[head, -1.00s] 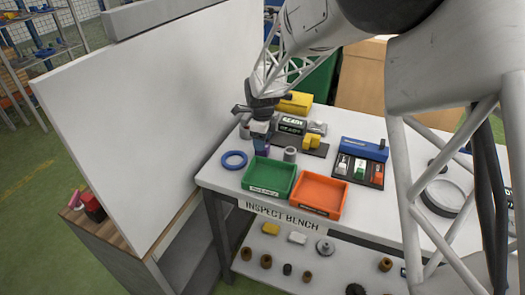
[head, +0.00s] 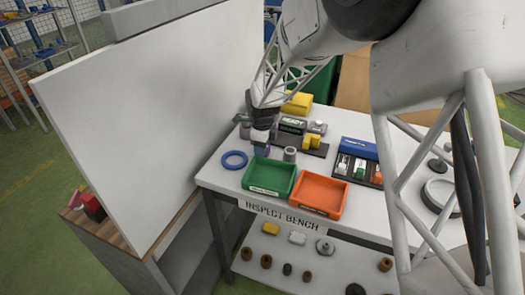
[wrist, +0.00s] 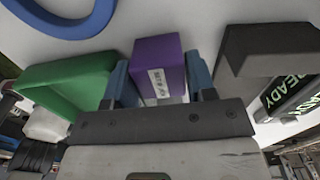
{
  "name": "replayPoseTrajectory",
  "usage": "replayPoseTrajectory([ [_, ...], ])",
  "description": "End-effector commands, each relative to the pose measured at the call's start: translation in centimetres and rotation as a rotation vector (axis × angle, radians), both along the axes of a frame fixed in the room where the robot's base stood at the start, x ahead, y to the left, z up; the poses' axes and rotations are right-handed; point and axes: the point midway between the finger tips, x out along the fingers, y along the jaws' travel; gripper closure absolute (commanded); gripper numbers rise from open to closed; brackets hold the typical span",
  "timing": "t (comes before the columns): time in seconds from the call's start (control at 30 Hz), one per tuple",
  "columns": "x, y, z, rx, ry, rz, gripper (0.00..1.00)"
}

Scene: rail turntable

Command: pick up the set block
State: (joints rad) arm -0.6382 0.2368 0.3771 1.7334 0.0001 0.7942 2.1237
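The set block is a purple block (wrist: 158,60) with a white label, seen in the wrist view. In the head view only a small purple part (head: 262,150) shows under my gripper, on the bench behind the green tray. My gripper (wrist: 160,78) has its two blue fingers on either side of the block. The fingers look open, with narrow gaps beside the block. The block's lower end is hidden by the gripper body.
A green tray (head: 269,192) and an orange tray (head: 318,211) stand at the bench's front. A dark unit reading READY (wrist: 292,95) is near my gripper.

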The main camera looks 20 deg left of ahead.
Motion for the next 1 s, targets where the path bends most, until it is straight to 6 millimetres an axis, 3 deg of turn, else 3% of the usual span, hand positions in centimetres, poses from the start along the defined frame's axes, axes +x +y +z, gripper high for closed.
replayPoseTrajectory([
  [0.03,0.0,0.0,0.0,0.0,0.0,0.0,0.57],
  [0.23,0.0,0.0,0.0,0.0,0.0,0.0,0.86],
  [0.67,0.0,0.0,0.9,0.001,-0.002,0.0,0.86],
  [1.0,0.0,0.0,5.2,0.002,-0.003,0.0,0.86],
])
